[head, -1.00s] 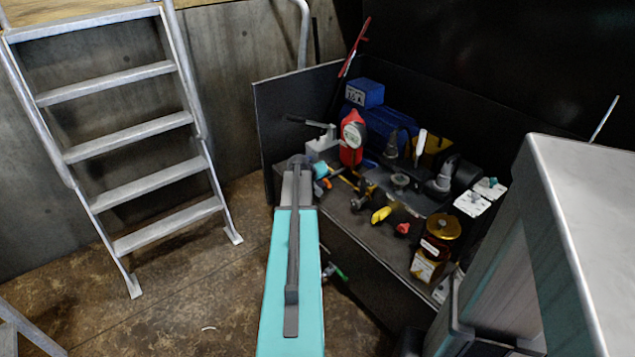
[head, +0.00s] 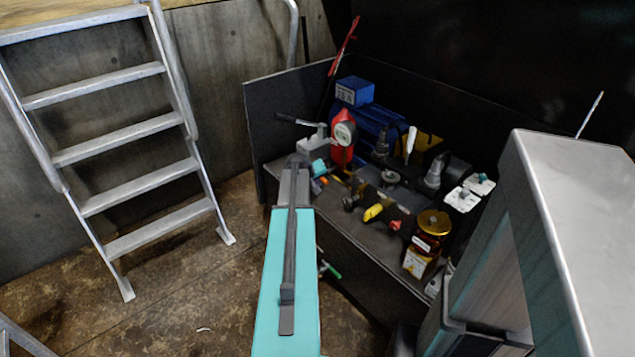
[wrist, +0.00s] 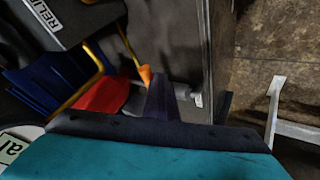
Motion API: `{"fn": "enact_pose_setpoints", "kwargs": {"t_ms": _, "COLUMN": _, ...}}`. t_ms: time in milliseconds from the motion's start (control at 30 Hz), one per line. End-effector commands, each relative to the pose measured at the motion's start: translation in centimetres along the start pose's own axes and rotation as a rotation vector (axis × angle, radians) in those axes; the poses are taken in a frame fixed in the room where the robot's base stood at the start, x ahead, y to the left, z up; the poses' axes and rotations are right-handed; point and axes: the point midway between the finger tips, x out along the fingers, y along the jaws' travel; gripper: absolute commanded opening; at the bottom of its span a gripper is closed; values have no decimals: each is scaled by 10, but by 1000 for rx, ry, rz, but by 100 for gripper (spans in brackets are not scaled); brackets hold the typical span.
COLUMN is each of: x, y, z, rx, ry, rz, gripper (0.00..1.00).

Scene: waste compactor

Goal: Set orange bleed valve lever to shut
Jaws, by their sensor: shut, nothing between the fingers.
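A small orange piece (wrist: 146,76) on the end of a yellow rod shows in the wrist view, just left of my fingertips; I take it to be the bleed valve lever. My gripper (wrist: 163,82) is shut and empty, its dark fingers together. I cannot tell whether it touches the orange piece. In the head view an orange spot (head: 317,186) shows at the left end of the bench, beside a teal part of my wrist; the lever cannot be made out clearly there.
A blue box (head: 354,91), a yellow-handled tool (head: 373,212) and an amber jar (head: 427,232) are on the bench (head: 350,228). A ladder (head: 130,150) stands left; bare floor lies between.

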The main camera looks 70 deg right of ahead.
Motion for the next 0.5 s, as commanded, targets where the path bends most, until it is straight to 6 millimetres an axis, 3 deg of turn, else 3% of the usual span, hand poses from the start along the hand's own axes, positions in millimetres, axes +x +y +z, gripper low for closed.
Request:
{"fn": "enact_pose_setpoints", "kwargs": {"t_ms": 33, "x": 2, "y": 8, "z": 2, "rx": 1, "ry": -3, "rz": 12, "gripper": 0}}
{"fn": "enact_pose_setpoints", "kwargs": {"t_ms": 200, "x": 1, "y": 6, "z": 3, "rx": 1, "ry": -3, "rz": 11, "gripper": 0}}
{"fn": "enact_pose_setpoints", "kwargs": {"t_ms": 500, "x": -10, "y": -16, "z": 13, "rx": -2, "ry": 0, "rz": 5, "gripper": 0}}
